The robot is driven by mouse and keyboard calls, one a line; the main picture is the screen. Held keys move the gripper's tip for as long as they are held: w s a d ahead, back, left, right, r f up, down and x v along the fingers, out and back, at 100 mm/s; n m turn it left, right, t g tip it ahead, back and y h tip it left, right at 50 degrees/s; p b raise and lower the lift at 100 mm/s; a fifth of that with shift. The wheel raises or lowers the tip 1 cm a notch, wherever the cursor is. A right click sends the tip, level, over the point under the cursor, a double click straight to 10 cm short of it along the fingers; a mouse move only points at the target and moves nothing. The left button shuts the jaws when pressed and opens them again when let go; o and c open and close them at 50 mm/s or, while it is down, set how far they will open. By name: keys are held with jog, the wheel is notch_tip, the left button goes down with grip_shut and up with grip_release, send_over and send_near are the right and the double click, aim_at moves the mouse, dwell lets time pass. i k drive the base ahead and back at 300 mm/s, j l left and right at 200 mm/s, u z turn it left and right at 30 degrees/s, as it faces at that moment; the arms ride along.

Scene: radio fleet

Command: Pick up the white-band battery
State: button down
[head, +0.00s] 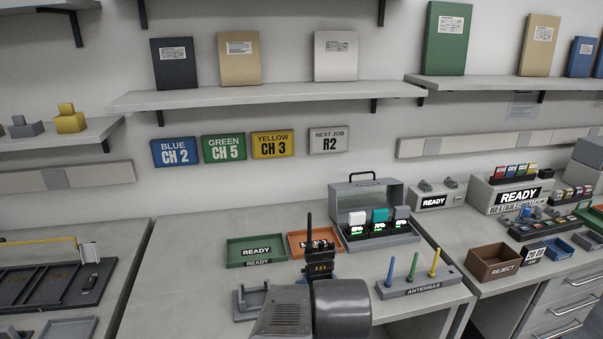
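An open grey case (372,192) stands at the back right of the middle bench. In it a white-topped block (357,217), which looks like the white-band battery, sits upright in the left slot. A teal-topped block (380,214) and a grey-topped block (402,212) sit beside it, with green displays below. My gripper (320,268) is at the lower middle, in front of and left of the case, apart from the batteries. A dark radio-like shape with an antenna (309,226) shows at its tip. I cannot tell whether it is held; my fingertips are hidden.
A green READY tray (256,252) and a partly covered orange tray (299,243) lie left of the case. An antenna stand (420,289) is at right front, with upright antennas. A grey holder (247,301) is at left front. The bench's left part is clear.

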aim_at(356, 220)
jog(key=i+l+u, duration=0.15)
jog(key=l+u, duration=0.25)
jog(key=l, duration=0.2)
jog(key=l+u, duration=0.35)
jog(key=l, duration=0.25)
jog(key=l+u, duration=0.4)
jog(key=l, duration=0.2)
